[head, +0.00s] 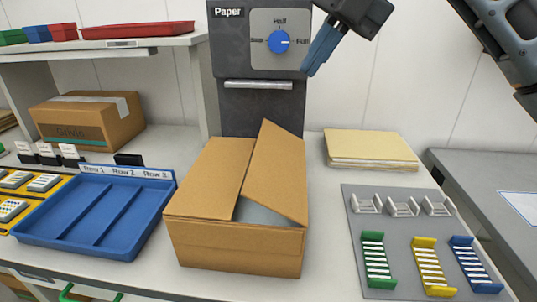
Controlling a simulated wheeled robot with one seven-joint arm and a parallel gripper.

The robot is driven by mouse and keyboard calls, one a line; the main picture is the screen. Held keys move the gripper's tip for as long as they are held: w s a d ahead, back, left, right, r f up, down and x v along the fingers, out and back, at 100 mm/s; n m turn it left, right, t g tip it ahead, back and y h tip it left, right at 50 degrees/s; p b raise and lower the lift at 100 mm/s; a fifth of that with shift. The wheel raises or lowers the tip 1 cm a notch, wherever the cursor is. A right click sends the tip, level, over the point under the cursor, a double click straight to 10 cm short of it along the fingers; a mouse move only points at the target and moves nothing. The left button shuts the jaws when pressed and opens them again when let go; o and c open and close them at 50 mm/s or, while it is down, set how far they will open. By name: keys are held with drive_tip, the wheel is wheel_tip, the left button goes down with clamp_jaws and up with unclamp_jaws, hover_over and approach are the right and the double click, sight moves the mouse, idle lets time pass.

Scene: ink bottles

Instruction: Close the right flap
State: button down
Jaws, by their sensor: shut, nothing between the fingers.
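An open-topped cardboard box (235,247) stands on the white table in the middle of the head view. Its left flap (207,178) lies folded over the left part of the opening. Its right flap (276,172) is tilted and not flat, its far corner raised. A grey gap shows between the flaps near the front, and the rest of the inside is hidden. My gripper (312,68) is shut and empty, high above the box's back right corner, in front of the paper machine, apart from the flaps.
The grey paper machine (258,108) with a blue knob stands behind the box. A blue tray (150,212) is close on the left. A stack of folders (370,148) and a grey board (398,222) with coloured racks are on the right. Bare table lies between box and board.

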sight(256, 147)
drive_tip(key=x, duration=1.5)
drive_tip(key=shift+d+f, duration=0.2)
drive_tip(key=shift+d, duration=0.1)
drive_tip(key=x, duration=0.3)
drive_tip(key=shift+a, duration=0.4)
drive_tip(key=shift+a+f, duration=0.1)
drive_tip(key=shift+f, duration=0.3)
drive_tip(key=shift+r, duration=0.15)
